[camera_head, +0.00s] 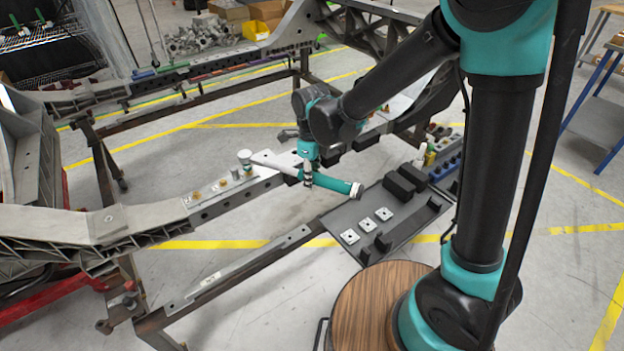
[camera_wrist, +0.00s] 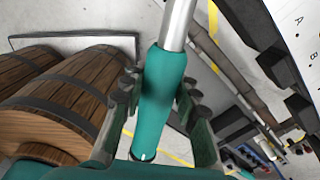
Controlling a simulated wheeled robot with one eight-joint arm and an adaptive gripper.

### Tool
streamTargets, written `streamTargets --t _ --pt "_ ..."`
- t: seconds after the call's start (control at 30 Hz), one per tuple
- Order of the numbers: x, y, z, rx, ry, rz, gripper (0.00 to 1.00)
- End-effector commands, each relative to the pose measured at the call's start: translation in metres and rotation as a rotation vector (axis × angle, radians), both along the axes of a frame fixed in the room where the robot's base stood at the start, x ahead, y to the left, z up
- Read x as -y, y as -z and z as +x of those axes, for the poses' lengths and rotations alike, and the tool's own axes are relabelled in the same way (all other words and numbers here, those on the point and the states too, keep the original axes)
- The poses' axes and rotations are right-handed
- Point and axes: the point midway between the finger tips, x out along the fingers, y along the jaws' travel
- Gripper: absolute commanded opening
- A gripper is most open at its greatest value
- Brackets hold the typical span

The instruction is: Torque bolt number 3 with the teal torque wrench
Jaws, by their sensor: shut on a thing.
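The teal torque wrench (camera_head: 335,184) lies across my gripper (camera_head: 308,174), roughly level above the chassis rail (camera_head: 265,184). In the wrist view its teal handle (camera_wrist: 160,100) sits between the two fingers of my gripper (camera_wrist: 158,98), which are shut on it. The silver shaft (camera_wrist: 179,22) runs away from the fingers. In the head view the shaft points left, its far end beside a pale, teal-marked upright piece (camera_head: 244,158) on the rail. I cannot tell whether they touch. Several small brass-coloured bolts (camera_head: 222,183) stand along the rail; no bolt number is readable.
A dark tray (camera_head: 405,232) with pale square plates and black blocks stands right of the rail. Blue sockets (camera_head: 445,168) lie beyond it. A round wooden top (camera_head: 365,310) is under my arm base; wooden barrels (camera_wrist: 85,85) show in the wrist view. Steel frame bars surround the rail.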

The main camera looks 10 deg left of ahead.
Motion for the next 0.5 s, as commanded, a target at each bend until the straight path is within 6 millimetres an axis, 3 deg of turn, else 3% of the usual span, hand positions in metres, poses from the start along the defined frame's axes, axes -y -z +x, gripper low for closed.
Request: streamTargets --t 0.5 --pt "0.0004 -0.0085 -0.0001 0.000 0.000 0.000 0.00"
